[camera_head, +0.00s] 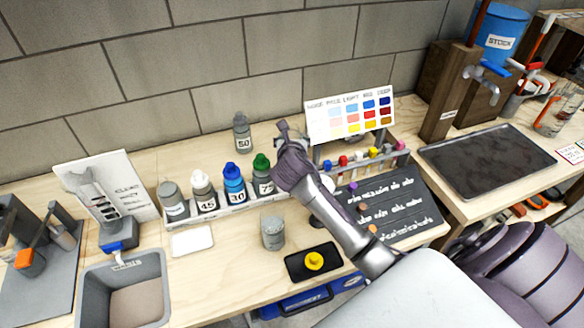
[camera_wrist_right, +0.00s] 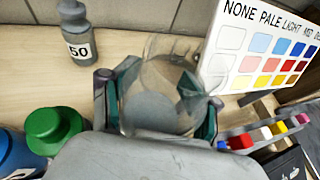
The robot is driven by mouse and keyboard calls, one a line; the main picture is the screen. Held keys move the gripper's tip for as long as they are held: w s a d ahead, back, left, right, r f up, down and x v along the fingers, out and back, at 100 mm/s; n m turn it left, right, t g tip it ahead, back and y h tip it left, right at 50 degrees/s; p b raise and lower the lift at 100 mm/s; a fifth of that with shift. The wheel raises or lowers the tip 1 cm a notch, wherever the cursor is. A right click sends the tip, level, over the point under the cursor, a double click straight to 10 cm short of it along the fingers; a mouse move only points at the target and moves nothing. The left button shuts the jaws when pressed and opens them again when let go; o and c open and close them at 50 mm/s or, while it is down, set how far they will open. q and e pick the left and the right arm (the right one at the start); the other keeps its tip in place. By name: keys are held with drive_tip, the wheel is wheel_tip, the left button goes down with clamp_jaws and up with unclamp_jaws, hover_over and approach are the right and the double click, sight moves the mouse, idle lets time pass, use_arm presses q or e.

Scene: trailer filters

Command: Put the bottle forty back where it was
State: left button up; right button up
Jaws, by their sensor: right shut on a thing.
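Several squeeze bottles stand in a white rack (camera_head: 240,206): a grey-capped bottle (camera_head: 173,202) with an unclear label, a white-capped bottle (camera_head: 204,192) whose label looks like 45, a blue-capped bottle (camera_head: 233,183) marked 30, and a green-capped bottle (camera_head: 261,175) partly hidden by my arm. A grey bottle (camera_head: 241,132) marked 50 stands alone behind the rack; it also shows in the right wrist view (camera_wrist_right: 78,35). No label clearly reads 40. My right gripper (camera_head: 284,137) is shut on a clear glass vessel (camera_wrist_right: 160,90), right of bottle 50. My left gripper is out of view.
A colour chart (camera_head: 349,112) and a rack of coloured-capped tubes (camera_head: 360,158) stand right of my gripper.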

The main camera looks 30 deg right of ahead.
wheel_tip(320, 180, down, 5)
drive_tip(key=shift+r, duration=0.15)
wheel_tip(320, 180, down, 3)
drive_tip(key=shift+b, duration=0.3)
drive_tip(key=shift+f+p, duration=0.3)
drive_tip(key=shift+f, duration=0.75)
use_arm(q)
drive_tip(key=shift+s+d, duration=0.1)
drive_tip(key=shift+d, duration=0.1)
